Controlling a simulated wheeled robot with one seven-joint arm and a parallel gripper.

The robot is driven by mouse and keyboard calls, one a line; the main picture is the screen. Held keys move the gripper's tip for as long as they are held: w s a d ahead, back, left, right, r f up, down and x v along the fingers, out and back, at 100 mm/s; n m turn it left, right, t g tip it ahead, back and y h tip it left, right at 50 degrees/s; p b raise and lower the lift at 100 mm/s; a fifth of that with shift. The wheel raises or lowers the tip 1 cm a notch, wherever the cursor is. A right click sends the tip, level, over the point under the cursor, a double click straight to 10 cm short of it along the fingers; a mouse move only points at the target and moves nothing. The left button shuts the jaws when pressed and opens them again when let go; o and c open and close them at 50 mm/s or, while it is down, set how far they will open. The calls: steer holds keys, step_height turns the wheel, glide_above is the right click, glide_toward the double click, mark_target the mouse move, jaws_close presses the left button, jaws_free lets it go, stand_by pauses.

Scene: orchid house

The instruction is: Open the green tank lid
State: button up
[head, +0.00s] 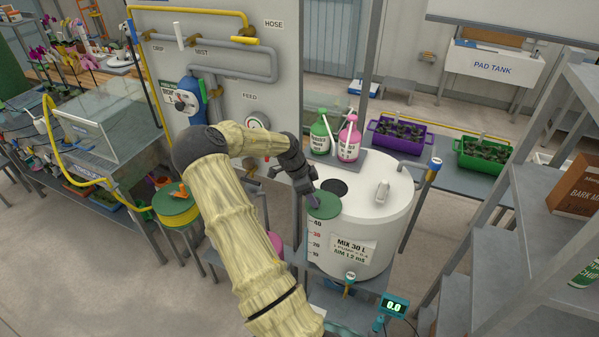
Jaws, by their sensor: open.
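The white tank (377,221), marked "MIX 30 L", stands right of centre in the head view. Its round green lid (327,211) sits at the front-left of the tank top, near the rim. A dark round opening (333,187) shows on the tank top just behind the lid, not covered by it. My gripper (312,199) is open at the lid's left back edge, pointing down over it. Whether the fingers touch the lid or its grip cannot be told; the wrist and fingers hide part of it.
A green bottle (322,133) and a pink bottle (348,139) stand on a tray behind the opening. A pale handle (382,192) rises from the tank top. A grey shelf (520,200) stands at the right. A valve panel (222,70) stands behind my arm.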

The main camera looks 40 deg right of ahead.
steer(key=b+v, duration=0.3)
steer(key=v, duration=1.2)
steer(key=shift+r+b, duration=0.25)
steer(key=shift+b, duration=0.15)
steer(key=shift+a, duration=0.2)
steer(key=s+a+f+n+t+y, duration=0.1)
steer(key=s+a+n, duration=0.3)
steer(key=a+n, duration=0.4)
steer(key=s+a+f+n+t+y, duration=0.1)
steer(key=s+a+f+n+t, duration=0.1)
steer(key=a+n, duration=0.7)
steer(key=s+a+f+n+t+y+b, duration=0.1)
steer(key=s+a+n, duration=0.5)
steer(key=a, duration=1.1)
step_height(320, 180, down, 2)
steer(key=n+t, duration=0.1)
steer(key=n, duration=0.2)
steer(key=shift+t, duration=0.3)
